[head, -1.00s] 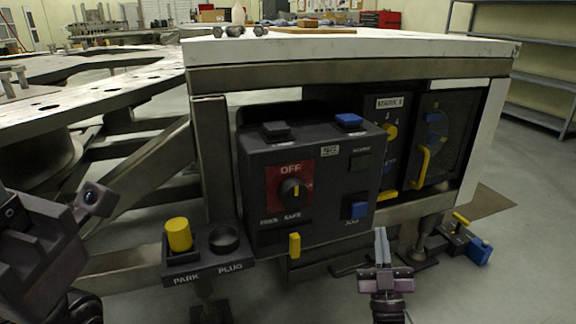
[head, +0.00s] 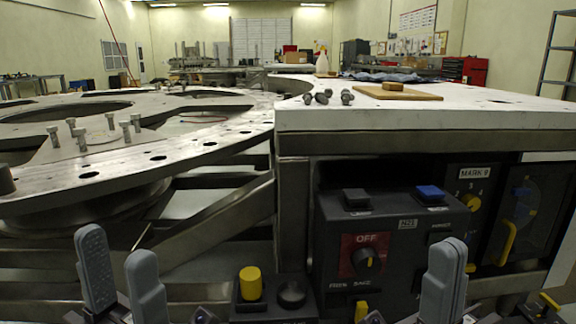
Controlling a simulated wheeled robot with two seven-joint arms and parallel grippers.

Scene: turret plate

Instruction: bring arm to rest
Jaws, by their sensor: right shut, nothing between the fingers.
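My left gripper (head: 116,243) stands at the lower left in the head view. Its two grey fingers point up with a clear gap between them, and it is empty. My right gripper (head: 449,246) stands at the lower right, fingers up and pressed together, holding nothing. It is in front of the right part of the black control box (head: 335,222) and hides some of it; I cannot tell whether it touches. The lower parts of both arms are cut off by the bottom edge.
The box has a dial (head: 367,262) at OFF. A yellow plug (head: 250,284) stands in a holder beside an empty-looking round socket (head: 292,293). The white tabletop (head: 430,118) carries bolts (head: 322,98) and a wooden board (head: 398,92). The holed turret plate (head: 200,140) spreads left.

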